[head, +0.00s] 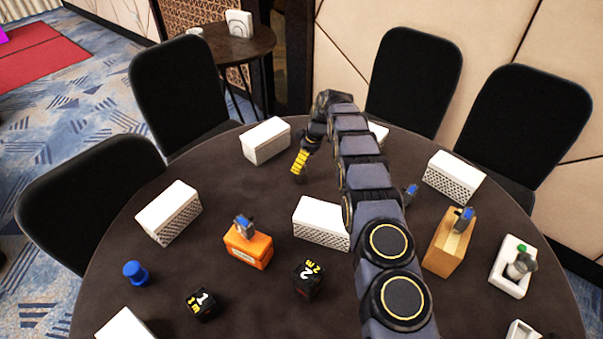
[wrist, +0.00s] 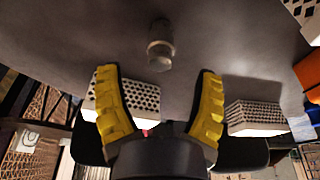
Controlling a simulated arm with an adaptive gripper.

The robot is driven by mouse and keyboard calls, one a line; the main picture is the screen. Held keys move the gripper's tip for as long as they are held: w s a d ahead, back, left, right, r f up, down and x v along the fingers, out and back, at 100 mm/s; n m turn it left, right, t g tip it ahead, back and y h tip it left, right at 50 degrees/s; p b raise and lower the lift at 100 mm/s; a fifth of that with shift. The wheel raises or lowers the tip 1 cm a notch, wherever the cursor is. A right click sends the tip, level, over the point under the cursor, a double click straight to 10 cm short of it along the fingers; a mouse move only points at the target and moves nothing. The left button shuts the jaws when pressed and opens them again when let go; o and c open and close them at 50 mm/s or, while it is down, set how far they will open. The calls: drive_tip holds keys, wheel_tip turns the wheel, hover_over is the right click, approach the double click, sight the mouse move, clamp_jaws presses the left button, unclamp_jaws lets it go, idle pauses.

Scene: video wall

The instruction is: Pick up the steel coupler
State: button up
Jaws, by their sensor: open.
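My gripper (head: 300,163) has yellow ridged fingers and hangs over the far middle of the round table in the head view. In the wrist view my gripper (wrist: 158,73) has its two fingers spread wide with nothing between them. A grey, stepped short cylinder, which looks like the steel coupler (wrist: 160,46), stands on the table beyond the fingertips, near the middle of the wrist view. It is apart from the fingers. I cannot pick it out in the head view, where my arm covers part of the table.
White perforated boxes (head: 266,141) stand around the dark table (head: 185,255). An orange box (head: 247,247) and a tan box (head: 447,246) bear small grey-blue parts. A white tray (head: 506,283) holds a grey part. A blue knob (head: 135,272) and black number cubes (head: 309,280) are nearer.

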sight(302, 173)
drive_tip(key=x, duration=0.5)
clamp_jaws()
